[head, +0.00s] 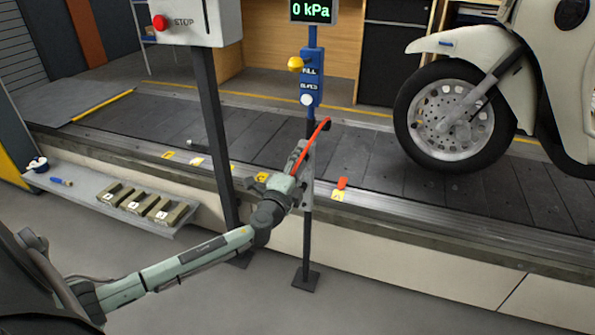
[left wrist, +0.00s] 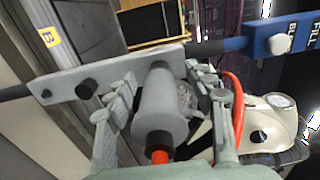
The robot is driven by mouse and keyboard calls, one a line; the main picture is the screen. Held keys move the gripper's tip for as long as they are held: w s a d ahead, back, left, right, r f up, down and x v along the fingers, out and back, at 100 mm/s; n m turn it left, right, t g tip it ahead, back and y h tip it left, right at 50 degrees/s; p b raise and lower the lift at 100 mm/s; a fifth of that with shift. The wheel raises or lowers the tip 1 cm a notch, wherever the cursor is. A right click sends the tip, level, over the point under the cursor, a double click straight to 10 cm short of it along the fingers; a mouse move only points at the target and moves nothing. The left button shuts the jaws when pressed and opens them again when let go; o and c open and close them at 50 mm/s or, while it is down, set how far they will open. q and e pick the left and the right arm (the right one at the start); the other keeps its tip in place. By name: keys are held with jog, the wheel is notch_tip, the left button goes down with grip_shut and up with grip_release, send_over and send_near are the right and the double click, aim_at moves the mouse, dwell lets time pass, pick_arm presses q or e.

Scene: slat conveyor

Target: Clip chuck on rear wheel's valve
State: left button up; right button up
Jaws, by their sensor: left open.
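My left gripper (head: 299,172) is at the post beside the conveyor. In the left wrist view its open fingers (left wrist: 168,112) stand on either side of a grey cylindrical chuck (left wrist: 166,105) with a dark collar and a red end. The chuck sits against a grey holder plate (left wrist: 112,82); I cannot tell whether the fingers touch it. A red hose (head: 320,132) arcs above the gripper and also shows in the left wrist view (left wrist: 238,100). One scooter wheel (head: 455,117), under the front fender, stands on the slats. The rear wheel and its valve are not in view. My right gripper is not in view.
A blue control box (head: 310,83) with a yellow knob is on the post, under a display (head: 313,11) reading 0 kPa. A STOP box (head: 193,21) stands left on its own post. A shelf (head: 85,188) holds several small blocks.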

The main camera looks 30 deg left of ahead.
aim_at(297, 175)
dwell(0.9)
pick_arm(q)
grip_shut()
jog(key=shift+s, duration=0.1)
jog(key=shift+v, duration=2.9)
jog(key=shift+d, duration=0.1)
